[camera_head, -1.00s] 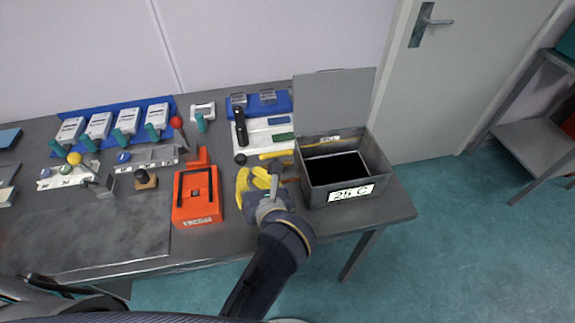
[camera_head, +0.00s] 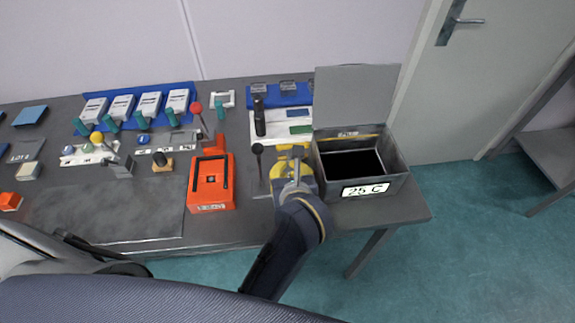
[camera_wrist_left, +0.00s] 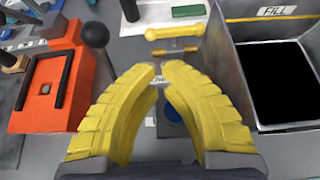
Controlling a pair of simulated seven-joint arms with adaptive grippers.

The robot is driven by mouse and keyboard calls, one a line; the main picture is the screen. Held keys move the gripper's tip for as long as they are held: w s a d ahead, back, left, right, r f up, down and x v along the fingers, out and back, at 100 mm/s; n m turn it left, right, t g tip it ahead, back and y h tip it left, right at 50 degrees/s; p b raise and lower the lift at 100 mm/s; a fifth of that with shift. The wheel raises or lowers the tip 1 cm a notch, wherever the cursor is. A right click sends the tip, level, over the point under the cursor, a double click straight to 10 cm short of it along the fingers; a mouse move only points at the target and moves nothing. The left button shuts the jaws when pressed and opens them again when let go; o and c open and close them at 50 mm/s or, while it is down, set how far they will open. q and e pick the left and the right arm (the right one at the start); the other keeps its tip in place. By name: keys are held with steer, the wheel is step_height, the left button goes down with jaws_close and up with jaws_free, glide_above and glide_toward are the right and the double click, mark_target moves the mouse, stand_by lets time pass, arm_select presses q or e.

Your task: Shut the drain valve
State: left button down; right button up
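A yellow bar-shaped valve handle (camera_wrist_left: 175,32) lies crosswise beside the grey bath box (camera_head: 402,170) in the left wrist view; it also shows in the head view (camera_head: 290,147). A shorter orange-brown bar (camera_wrist_left: 177,50) lies just nearer than it. I cannot tell which one is the drain valve. My left gripper (camera_head: 291,162) has yellow fingers and is beside the box's left wall. In the left wrist view its fingertips (camera_wrist_left: 160,70) are apart by a narrow gap, just short of the bars, with nothing held. A small white label (camera_wrist_left: 157,80) is partly hidden there. My right gripper is not in view.
A black-knobbed lever (camera_wrist_left: 95,36) stands left of my left gripper. An orange case (camera_head: 211,183) is farther left. A blue disc (camera_wrist_left: 172,112) lies between the fingers in the wrist view. The box's raised grey lid (camera_head: 355,96) stands at the back.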

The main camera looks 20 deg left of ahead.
arm_select(q)
steer(key=shift+x, duration=4.3)
steer(key=shift+w+a+r+m+h, duration=0.1)
steer(key=shift+a+m+h, duration=0.3)
steer(key=shift+m+h, duration=0.3)
steer(key=shift+a+t, duration=0.1)
steer(key=shift+t, duration=0.2)
steer(key=shift+w, duration=0.15)
steer(key=shift+s+d, duration=0.25)
steer(key=shift+d, duration=0.45)
